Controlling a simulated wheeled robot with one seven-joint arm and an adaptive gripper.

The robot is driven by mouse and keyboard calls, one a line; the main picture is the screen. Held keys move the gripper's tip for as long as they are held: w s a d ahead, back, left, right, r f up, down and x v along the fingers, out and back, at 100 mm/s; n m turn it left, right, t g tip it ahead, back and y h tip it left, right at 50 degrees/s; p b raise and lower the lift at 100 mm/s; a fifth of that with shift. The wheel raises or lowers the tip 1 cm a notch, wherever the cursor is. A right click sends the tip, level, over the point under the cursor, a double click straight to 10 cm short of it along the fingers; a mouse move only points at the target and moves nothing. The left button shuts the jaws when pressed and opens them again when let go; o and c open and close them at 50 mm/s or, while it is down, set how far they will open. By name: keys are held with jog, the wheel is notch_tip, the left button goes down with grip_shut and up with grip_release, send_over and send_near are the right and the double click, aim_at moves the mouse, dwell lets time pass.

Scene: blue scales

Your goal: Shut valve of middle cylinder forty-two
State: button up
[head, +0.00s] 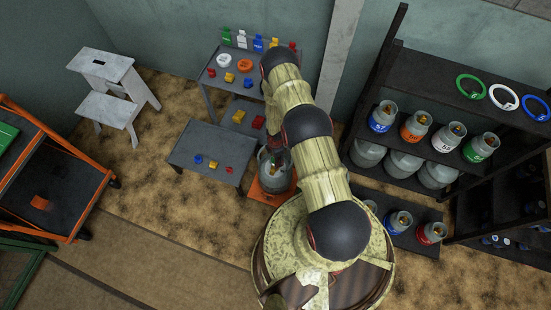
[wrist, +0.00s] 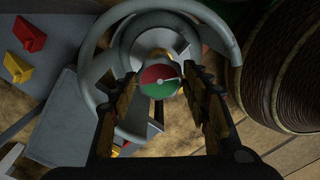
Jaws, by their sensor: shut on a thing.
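A grey gas cylinder (head: 264,160) stands on an orange plate (head: 257,193) on the floor, partly hidden behind my arm. Its number cannot be read. In the wrist view its round grey collar (wrist: 228,45) surrounds a valve with a red and green round top (wrist: 159,88). My gripper (wrist: 159,80) is over the cylinder, with one finger on each side of the valve top. It is shut on the valve. In the head view my gripper is mostly hidden by my arm.
Dark shelves (head: 430,153) with several labelled cylinders stand to the right. A low grey table (head: 200,147) with small coloured blocks is close at the left. Behind it stands a grey shelf table (head: 213,84). An orange-framed cart (head: 72,195) and a step stool (head: 100,68) are further left.

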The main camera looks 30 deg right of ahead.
jog(key=m, duration=0.3)
jog(key=shift+m, duration=0.4)
jog(key=m, duration=0.4)
jog(key=shift+m, duration=0.3)
jog(key=m, duration=0.3)
jog(key=shift+m, duration=0.3)
jog(key=m, duration=0.3)
jog(key=shift+m, duration=0.3)
jog(key=m+b, duration=0.1)
jog(key=m, duration=0.5)
jog(key=shift+a, duration=0.1)
jog(key=m+b, duration=0.1)
jog(key=m, duration=0.5)
jog(key=shift+m, duration=0.3)
jog(key=o, duration=1.1)
